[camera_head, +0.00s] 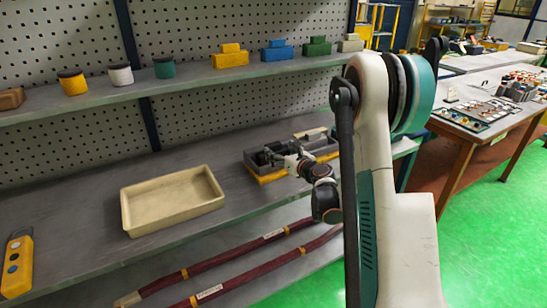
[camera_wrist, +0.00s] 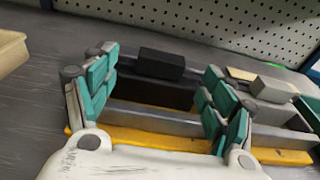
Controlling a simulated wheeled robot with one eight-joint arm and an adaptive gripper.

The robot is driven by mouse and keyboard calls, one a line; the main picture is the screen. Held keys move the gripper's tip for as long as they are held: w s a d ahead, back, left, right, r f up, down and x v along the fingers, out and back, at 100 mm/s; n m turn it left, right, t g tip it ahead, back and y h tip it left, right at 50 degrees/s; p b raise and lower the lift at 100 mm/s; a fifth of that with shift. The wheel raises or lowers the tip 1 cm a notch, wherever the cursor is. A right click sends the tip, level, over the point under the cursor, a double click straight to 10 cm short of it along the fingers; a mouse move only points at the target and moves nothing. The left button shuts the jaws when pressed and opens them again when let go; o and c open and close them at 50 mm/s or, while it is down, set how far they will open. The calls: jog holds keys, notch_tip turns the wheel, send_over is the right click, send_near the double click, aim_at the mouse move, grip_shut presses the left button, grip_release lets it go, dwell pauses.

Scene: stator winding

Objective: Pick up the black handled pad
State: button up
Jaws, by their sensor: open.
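The black handled pad (camera_wrist: 162,63) shows in the wrist view as a dark block with a raised handle. It sits in a compartment of a grey tray with a yellow base (camera_wrist: 150,139). My gripper (camera_wrist: 158,76) has its teal-padded fingers apart, one to each side of the pad, and nothing is held. I cannot tell how far the fingers are above the pad. In the head view my gripper (camera_head: 273,155) is over the left part of the same tray (camera_head: 262,177), and the pad cannot be told apart from the dark fingers.
A grey-white handled pad (camera_wrist: 274,90) is in the right compartment. An empty beige tray (camera_head: 172,200) stands left on the shelf, with a yellow button box (camera_head: 17,263) beyond. The upper shelf (camera_head: 120,95) holds coloured handled pads and lidded jars. Red cable bundles (camera_head: 230,260) lie below.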

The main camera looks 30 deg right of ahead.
aim_at(275, 145)
jog(key=w, duration=0.1)
jog(key=w+b, duration=0.1)
jog(key=w, duration=0.1)
jog(key=w+b, duration=0.1)
jog(key=w, duration=0.1)
jog(key=shift+f, duration=0.35)
jog(key=c, duration=1.5)
jog(key=shift+r, duration=0.1)
